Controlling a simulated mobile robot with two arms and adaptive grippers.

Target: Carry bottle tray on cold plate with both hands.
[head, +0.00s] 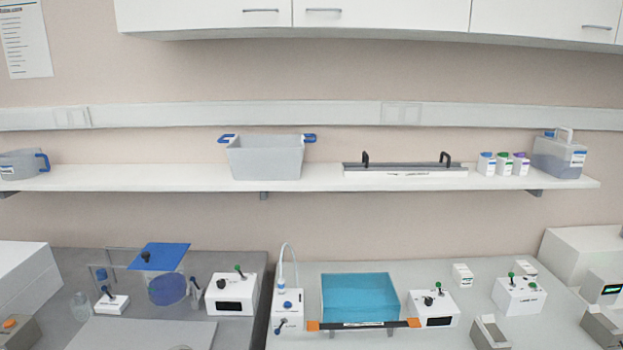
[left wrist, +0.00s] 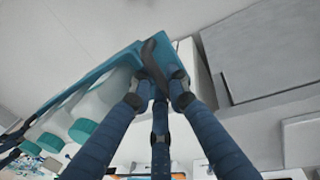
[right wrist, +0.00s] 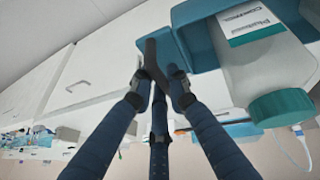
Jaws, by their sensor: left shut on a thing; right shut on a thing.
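The bottle tray is teal with a dark handle at each end. In the left wrist view the tray (left wrist: 100,75) runs to the lower left, holding several pale bottles with green caps (left wrist: 83,131). My left gripper (left wrist: 158,85) is shut on its handle. In the right wrist view the tray (right wrist: 192,50) shows with a white-labelled, green-capped bottle (right wrist: 265,65). My right gripper (right wrist: 157,82) is shut on the other handle. The head view shows neither the grippers nor the held tray. A flat grey plate (head: 145,333) lies at its lower left; I cannot tell whether it is the cold plate.
A teal block (head: 360,297) stands on the right bench behind an orange-ended bar (head: 363,325). White control boxes (head: 432,307) and a blue-lidded vessel (head: 160,257) crowd the benches. A wall shelf (head: 130,178) holds a grey tub (head: 266,157) and small bottles (head: 503,165).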

